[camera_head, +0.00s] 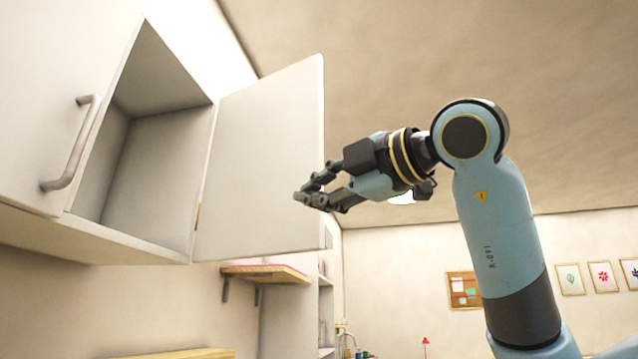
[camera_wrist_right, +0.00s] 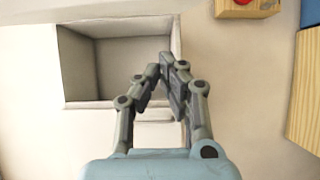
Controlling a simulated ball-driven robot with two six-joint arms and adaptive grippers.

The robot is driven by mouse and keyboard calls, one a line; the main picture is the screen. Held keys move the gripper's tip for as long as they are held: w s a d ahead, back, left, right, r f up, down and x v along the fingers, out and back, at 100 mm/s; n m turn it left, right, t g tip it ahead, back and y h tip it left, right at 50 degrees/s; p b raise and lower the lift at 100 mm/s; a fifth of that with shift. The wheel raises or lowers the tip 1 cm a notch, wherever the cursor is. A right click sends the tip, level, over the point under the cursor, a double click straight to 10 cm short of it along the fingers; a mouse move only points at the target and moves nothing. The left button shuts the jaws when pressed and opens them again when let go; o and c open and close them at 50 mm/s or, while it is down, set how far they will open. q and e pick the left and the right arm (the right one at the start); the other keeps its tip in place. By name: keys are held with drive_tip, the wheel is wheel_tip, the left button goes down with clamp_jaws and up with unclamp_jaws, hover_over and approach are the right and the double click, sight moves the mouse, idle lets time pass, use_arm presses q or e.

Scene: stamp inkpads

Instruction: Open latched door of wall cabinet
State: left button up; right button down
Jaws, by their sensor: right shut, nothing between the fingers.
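The wall cabinet (camera_head: 125,250) is white and hangs at the left of the head view. Its right door (camera_head: 265,160) stands wide open, swung out to the right. The compartment (camera_head: 160,160) behind it is bare where I can see in. My right gripper (camera_head: 303,198) is shut and empty, in front of the open door's face in the picture; I cannot tell whether it touches it. In the right wrist view the gripper (camera_wrist_right: 162,72) points toward the open compartment (camera_wrist_right: 100,70). My left gripper is not in view.
A closed left door (camera_head: 50,100) with a grey bar handle (camera_head: 75,145) covers the rest of the cabinet. A wooden shelf (camera_head: 265,273) sits on the wall below the open door. A corkboard (camera_head: 464,290) and framed pictures (camera_head: 603,276) hang on the far wall.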

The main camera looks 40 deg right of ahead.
drive_tip(key=shift+w+d, duration=1.6)
drive_tip(key=shift+w, duration=0.3)
